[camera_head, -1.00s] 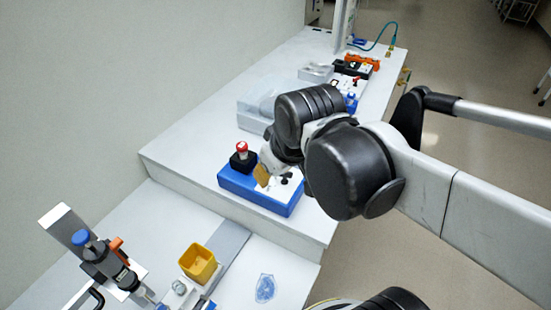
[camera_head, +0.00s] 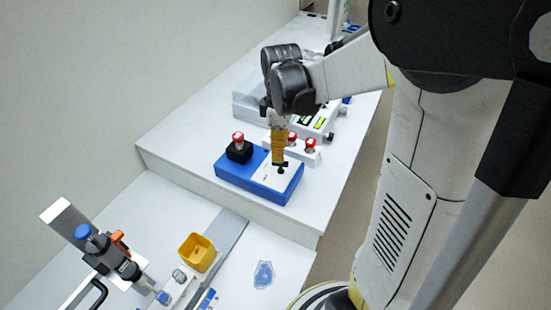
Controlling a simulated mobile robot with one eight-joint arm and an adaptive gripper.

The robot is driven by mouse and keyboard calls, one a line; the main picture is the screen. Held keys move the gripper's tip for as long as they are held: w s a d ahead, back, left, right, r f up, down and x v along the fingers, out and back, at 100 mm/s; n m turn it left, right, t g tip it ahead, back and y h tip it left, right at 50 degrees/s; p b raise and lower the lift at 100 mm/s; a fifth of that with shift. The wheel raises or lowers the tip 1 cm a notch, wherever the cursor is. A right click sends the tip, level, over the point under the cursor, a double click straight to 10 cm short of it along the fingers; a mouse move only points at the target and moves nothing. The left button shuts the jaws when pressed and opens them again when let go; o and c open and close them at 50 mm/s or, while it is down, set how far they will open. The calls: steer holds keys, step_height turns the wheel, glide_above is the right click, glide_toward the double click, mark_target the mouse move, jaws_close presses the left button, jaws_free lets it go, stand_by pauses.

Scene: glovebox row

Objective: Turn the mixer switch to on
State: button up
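A blue box (camera_head: 235,180), which looks like the mixer, stands near the front edge of the raised white bench. A black block with a red-capped item (camera_head: 238,141) sits on its left part. Its right part has a white panel (camera_head: 272,181) with a small black switch (camera_head: 282,170). My gripper (camera_head: 279,160) points down over this panel, its tan fingers right at or just above the switch. I cannot tell whether they touch it or how far apart they are. The switch is partly hidden, and its setting cannot be read.
Behind the box is a white holder with red-topped items (camera_head: 307,150), close to my gripper, and a clear bin (camera_head: 247,107). On the lower bench are a yellow cup (camera_head: 197,253), a blue-capped device (camera_head: 110,256) and a clear blue piece (camera_head: 263,275). The wall bounds the left.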

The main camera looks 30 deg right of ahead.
mark_target(280, 164)
step_height(280, 164, down, 5)
steer(key=shift+r+b, duration=0.1)
steer(key=shift+b, duration=0.55)
steer(key=shift+c, duration=0.5)
jaws_close()
